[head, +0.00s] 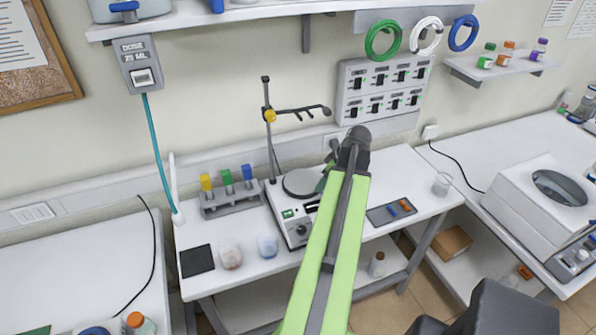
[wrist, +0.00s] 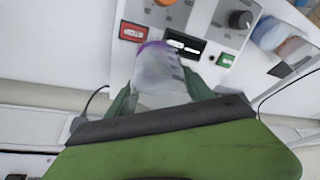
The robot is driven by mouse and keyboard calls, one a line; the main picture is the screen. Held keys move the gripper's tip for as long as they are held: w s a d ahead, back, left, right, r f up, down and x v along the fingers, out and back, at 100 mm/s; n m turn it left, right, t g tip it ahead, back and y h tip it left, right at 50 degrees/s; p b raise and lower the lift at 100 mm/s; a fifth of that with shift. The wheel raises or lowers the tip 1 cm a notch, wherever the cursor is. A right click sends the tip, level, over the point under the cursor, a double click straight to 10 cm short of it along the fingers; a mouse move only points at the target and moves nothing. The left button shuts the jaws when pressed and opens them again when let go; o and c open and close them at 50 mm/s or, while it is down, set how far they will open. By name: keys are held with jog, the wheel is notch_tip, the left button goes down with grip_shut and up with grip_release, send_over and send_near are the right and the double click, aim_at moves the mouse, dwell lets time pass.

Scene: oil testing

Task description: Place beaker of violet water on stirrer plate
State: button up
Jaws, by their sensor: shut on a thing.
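In the wrist view my gripper (wrist: 160,84) is shut on a clear beaker (wrist: 162,75) with a violet tint near its far end. The two green fingers press on its sides. In the head view my green arm hides most of the gripper and the beaker. The stirrer (head: 295,216) stands on the middle bench, with its round grey plate (head: 301,182) just left of my arm and bare where it shows. In the wrist view a white panel (wrist: 222,38) with a display, knobs and coloured switches lies behind the beaker.
A stirrer stand (head: 269,120) with a clamp rises behind the plate. A rack of capped tubes (head: 230,201) is to its left. A pinkish beaker (head: 230,257) and a bluish beaker (head: 268,245) stand near the front edge. A clear beaker (head: 442,184) is at right.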

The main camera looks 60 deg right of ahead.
jog(key=w, duration=0.7)
jog(key=w+d, duration=0.1)
jog(key=w, duration=0.3)
jog(key=shift+w, duration=0.2)
jog(key=shift+f+b, duration=0.25)
jog(key=shift+b, duration=0.05)
jog(key=shift+f, duration=0.1)
jog(key=shift+f+b, duration=0.2)
jog(key=shift+b, duration=0.1)
jog(key=o, duration=1.6)
jog(key=shift+r, duration=0.1)
jog(key=shift+o, duration=0.2)
jog(key=shift+r, duration=0.1)
jog(key=shift+r+p, duration=0.3)
jog(key=shift+p, duration=0.2)
jog(key=p+v, duration=0.6)
jog(key=v, duration=0.1)
